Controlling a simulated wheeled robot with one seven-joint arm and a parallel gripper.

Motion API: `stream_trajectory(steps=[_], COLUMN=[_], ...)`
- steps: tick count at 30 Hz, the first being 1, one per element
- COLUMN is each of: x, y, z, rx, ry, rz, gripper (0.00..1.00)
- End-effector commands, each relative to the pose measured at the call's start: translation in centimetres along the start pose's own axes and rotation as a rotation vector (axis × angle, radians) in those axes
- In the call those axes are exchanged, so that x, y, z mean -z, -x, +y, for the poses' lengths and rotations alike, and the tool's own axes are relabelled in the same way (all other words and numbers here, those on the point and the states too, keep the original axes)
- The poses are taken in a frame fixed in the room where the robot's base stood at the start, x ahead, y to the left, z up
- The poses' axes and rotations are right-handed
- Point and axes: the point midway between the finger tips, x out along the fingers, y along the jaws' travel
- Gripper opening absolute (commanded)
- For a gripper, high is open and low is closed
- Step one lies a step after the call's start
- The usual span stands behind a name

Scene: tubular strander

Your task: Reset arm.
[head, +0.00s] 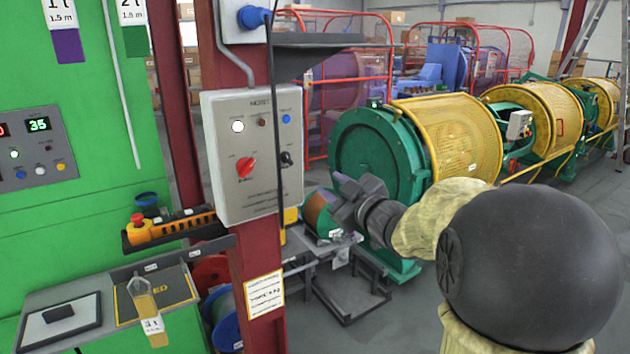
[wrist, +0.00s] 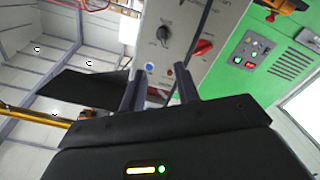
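My gripper (head: 348,200) is in the middle of the head view, at the end of my arm, right of the grey hoist control box (head: 248,150). In the wrist view my gripper (wrist: 161,78) shows two dark fingers standing apart with a gap between them, and nothing is held. The control box (wrist: 190,30) appears beyond the fingers, its picture upside down. It carries a red switch (head: 246,167) and a black knob (head: 287,158). The fingers look apart from the box; the exact distance is unclear.
A dark red column (head: 258,262) carries the box. A grey shelf (head: 310,40) juts out above it. A green strander with yellow guards (head: 455,135) stands behind my arm. A green cabinet (head: 75,215) and an orange handheld pendant (head: 172,226) are at left.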

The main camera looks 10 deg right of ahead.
Motion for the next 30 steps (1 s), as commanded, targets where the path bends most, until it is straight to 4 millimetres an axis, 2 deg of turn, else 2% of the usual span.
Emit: stream_trajectory(steps=[4,7,11,14,17,21,24,27,30], x=[-0.1,-1.2,-4.2,-7.1,-9.7,-12.3,-13.3,-13.5,-13.4], y=[-0.2,-0.1,1.0,2.8,5.3,9.9,14.0,17.5,19.8], z=[-0.5,-1.1,-2.7,-4.8,-7.7,-12.5,-16.2,-19.4,-21.3], rx=[0.0,-0.018,-0.054,-0.07,-0.067,-0.031,0.011,0.056,0.09], ry=[-0.014,-0.052,-0.144,-0.235,-0.324,-0.447,-0.535,-0.604,-0.647], rz=[-0.02,-0.093,-0.277,-0.458,-0.642,-0.907,-1.096,-1.251,-1.346], gripper=[0.32,0.32,0.32,0.32,0.32,0.32,0.32,0.32,0.32])
